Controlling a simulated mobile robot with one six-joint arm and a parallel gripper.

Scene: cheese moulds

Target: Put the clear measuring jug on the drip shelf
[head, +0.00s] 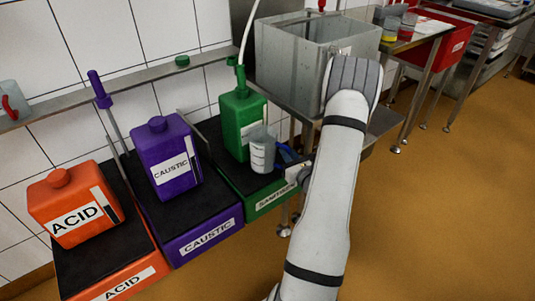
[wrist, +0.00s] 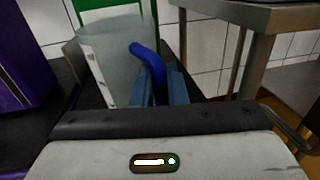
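The clear measuring jug (head: 262,152), with a blue handle, is upright at the front of the green sanitiser container, over its black-topped stand. I cannot tell whether its base touches the stand. My gripper (head: 290,165) comes in from the right at the handle. In the wrist view the jug (wrist: 112,62) fills the upper left, and its blue handle runs down between the two fingers (wrist: 161,88), which sit close on both sides of it. A narrow steel shelf (head: 140,80), which looks like the drip shelf, runs along the tiled wall at the left.
On the shelf are a jug with a red handle (head: 13,103) and a green cap (head: 182,61). Orange acid (head: 70,205), purple caustic (head: 167,160) and green sanitiser (head: 240,115) containers stand below it. A purple-topped rod (head: 99,90) rises before the shelf. A steel sink (head: 290,60) stands right.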

